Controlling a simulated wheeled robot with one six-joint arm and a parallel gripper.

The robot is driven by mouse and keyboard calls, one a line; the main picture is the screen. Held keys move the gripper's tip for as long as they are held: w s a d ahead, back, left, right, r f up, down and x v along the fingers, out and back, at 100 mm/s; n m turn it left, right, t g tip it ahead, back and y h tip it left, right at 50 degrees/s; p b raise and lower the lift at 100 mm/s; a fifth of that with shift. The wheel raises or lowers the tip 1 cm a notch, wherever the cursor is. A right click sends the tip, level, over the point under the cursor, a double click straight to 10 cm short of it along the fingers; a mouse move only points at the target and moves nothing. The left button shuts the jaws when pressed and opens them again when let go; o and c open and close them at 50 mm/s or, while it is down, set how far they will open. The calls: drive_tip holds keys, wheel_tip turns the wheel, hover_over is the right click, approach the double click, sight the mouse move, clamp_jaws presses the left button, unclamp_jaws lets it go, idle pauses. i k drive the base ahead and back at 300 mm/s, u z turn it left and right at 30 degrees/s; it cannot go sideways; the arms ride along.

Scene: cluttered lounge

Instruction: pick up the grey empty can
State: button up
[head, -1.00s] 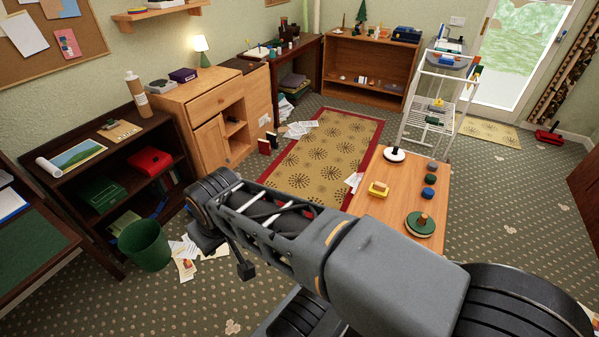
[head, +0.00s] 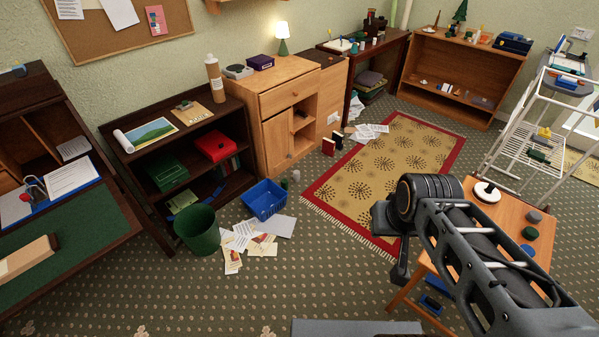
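A dark end part that looks like my gripper (head: 399,272) hangs below that joint, well to the right of and nearer than the cylinders. Its fingers cannot be made out, and nothing is seen held.
A blue basket (head: 264,200), a green bin (head: 198,230) and scattered papers (head: 245,240) lie before the dark shelf (head: 240,115). The low wooden table (head: 512,222) with toys stands right. Open carpet (head: 290,285) lies in front.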

sight(297, 173)
drive_tip(key=i, duration=2.55)
drive_tip(key=z, duration=1.3)
drive_tip(key=i, duration=1.15)
drive_tip(key=u, duration=3.25)
